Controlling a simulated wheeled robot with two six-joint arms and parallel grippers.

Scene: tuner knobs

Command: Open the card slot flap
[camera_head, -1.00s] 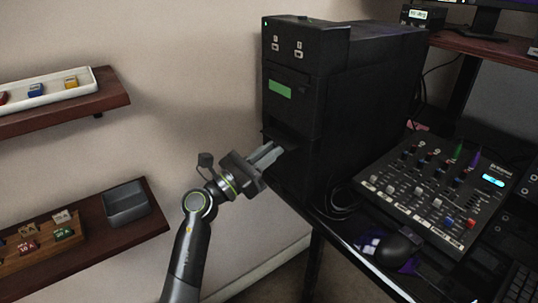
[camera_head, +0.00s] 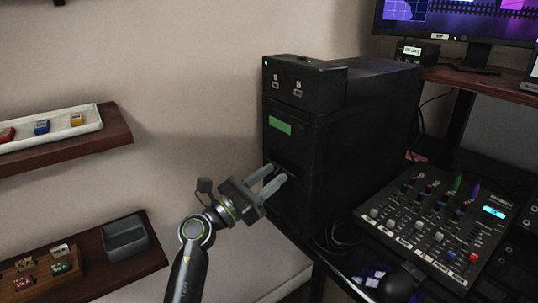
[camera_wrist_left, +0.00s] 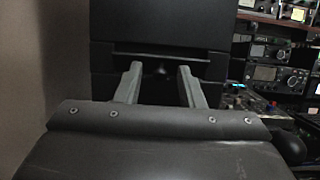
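The black tower unit (camera_head: 345,115) stands at the left end of the desk, with a green label (camera_head: 280,126) on its front. My left gripper (camera_head: 277,174) is open, with its fingertips at the lower front of the tower, beneath the label. In the left wrist view, its two fingers (camera_wrist_left: 156,76) stand apart on either side of a small dark protruding piece. A horizontal edge (camera_wrist_left: 160,53) crosses the dark front just above that piece. The card slot flap is too dark to make out clearly, and I cannot tell whether the fingers touch it. My right gripper is not in view.
A mixer (camera_head: 435,220) with knobs and faders lies right of the tower, with a mouse (camera_head: 400,282) before it. Two wall shelves at left hold a white tray (camera_head: 62,130) and a grey bin (camera_head: 125,236). A monitor (camera_head: 455,18) stands at the back right.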

